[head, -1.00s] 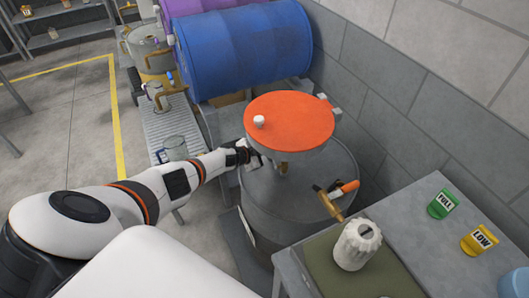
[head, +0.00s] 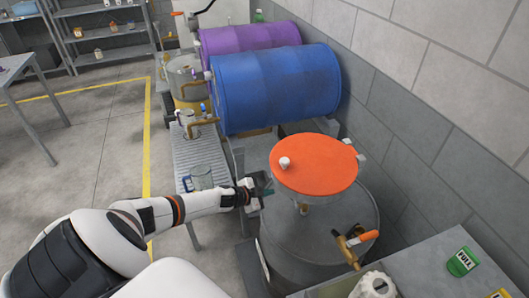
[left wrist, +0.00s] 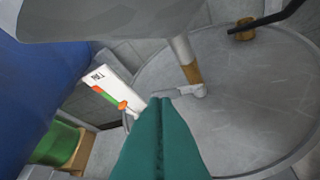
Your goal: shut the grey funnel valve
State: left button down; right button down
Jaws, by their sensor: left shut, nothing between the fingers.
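The grey funnel (head: 315,197), topped by an orange disc (head: 315,163) with a white knob, stands above the grey drum (head: 330,240). Its underside (left wrist: 110,20) fills the top of the left wrist view. Below it, a grey stem (left wrist: 181,50) runs down to a brass fitting (left wrist: 192,74). My left gripper (head: 264,184) is shut and empty, just left of the funnel. My right gripper is not in view.
A brass tap with an orange handle (head: 354,241) sits on the drum top. A blue barrel (head: 275,88) lies behind, and a grey block wall (head: 420,130) stands to the right. A roller conveyor (head: 190,150) runs on the left. A labelled card (left wrist: 112,90) stands beyond the fingers.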

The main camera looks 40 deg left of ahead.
pick_arm(q)
jog(key=shift+v, duration=0.8)
jog(key=s+d+f+n+g+y+b, duration=0.2)
jog(key=s+d+f, duration=0.1)
jog(key=s+f, duration=0.85)
jog(key=s+d+f+n+g+y+b, duration=0.1)
jog(key=s+d+f+n+g+b, duration=0.2)
jog(key=s+f, duration=0.8)
jog(key=s+d+f+g, duration=0.2)
jog(key=s+d+f, duration=0.2)
jog(key=s, duration=0.3)
jog(key=s+d+f+n+g+b, duration=0.1)
jog(key=s+d+f+g, duration=0.1)
jog(key=s+d+f, duration=0.3)
jog(key=s+d+f+g+b, duration=0.1)
jog(key=s+d+f, duration=0.3)
jog(key=s, duration=0.7)
notch_tip(320, 180, down, 2)
jog(key=shift+s+d+f+n+g, duration=0.1)
jog(key=shift+s+d+n+g, duration=0.15)
jog(key=shift+n+g, duration=0.15)
jog(key=shift+a, duration=0.1)
